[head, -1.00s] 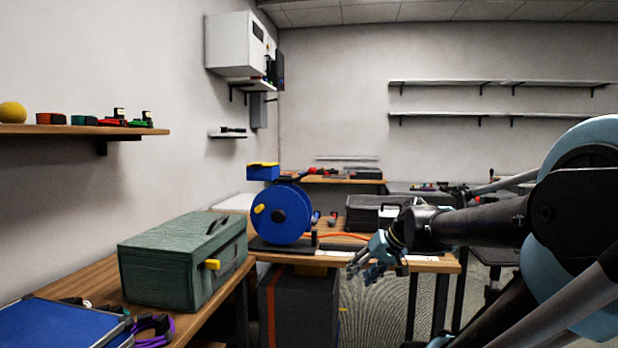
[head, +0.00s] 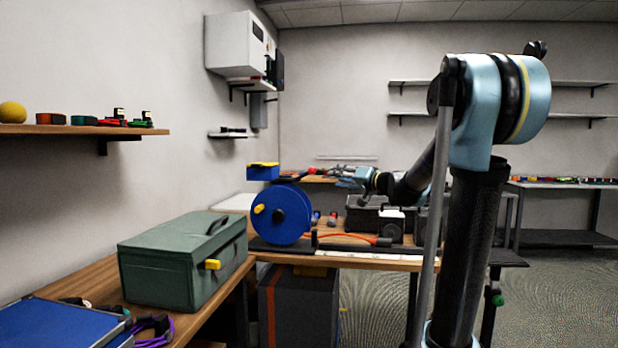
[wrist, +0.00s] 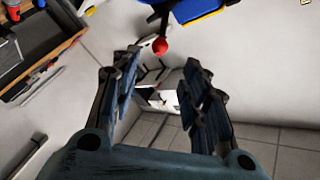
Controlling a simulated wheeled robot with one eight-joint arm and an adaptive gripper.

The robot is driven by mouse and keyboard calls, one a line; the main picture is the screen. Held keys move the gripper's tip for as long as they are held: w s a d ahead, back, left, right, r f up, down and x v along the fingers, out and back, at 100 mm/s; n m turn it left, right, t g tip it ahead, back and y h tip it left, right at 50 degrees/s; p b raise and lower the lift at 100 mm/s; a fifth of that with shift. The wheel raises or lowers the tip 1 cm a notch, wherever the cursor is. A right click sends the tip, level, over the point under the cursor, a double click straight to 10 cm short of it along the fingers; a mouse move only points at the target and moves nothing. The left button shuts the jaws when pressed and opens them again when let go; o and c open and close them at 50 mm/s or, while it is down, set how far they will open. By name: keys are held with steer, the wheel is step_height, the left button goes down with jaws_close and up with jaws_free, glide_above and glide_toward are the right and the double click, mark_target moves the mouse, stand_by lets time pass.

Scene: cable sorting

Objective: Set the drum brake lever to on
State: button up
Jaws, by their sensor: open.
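The blue cable drum (head: 283,214) stands on a dark base on the middle bench, with a yellow handle (head: 259,209) on its face. A dark lever with a red knob (head: 312,170) shows just above the drum's upper right; it looks like the brake lever. In the wrist view the red knob (wrist: 160,46) on its dark arm shows beyond and between my fingertips, not gripped. My gripper (head: 335,170) is open and empty, right of the knob and pointing left. The wrist view shows its two spread fingers (wrist: 160,68). On or off marks cannot be read.
A blue and yellow bin (head: 263,172) sits close left of the knob. An orange cable (head: 350,236) and a dark case (head: 365,215) lie right of the drum. A green case (head: 185,260) is on the near left bench. A white cabinet (head: 240,45) hangs above.

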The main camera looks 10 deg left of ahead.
mark_target(312, 173)
steer(key=x, duration=1.7)
steer(key=shift+c, duration=0.2)
jaws_close()
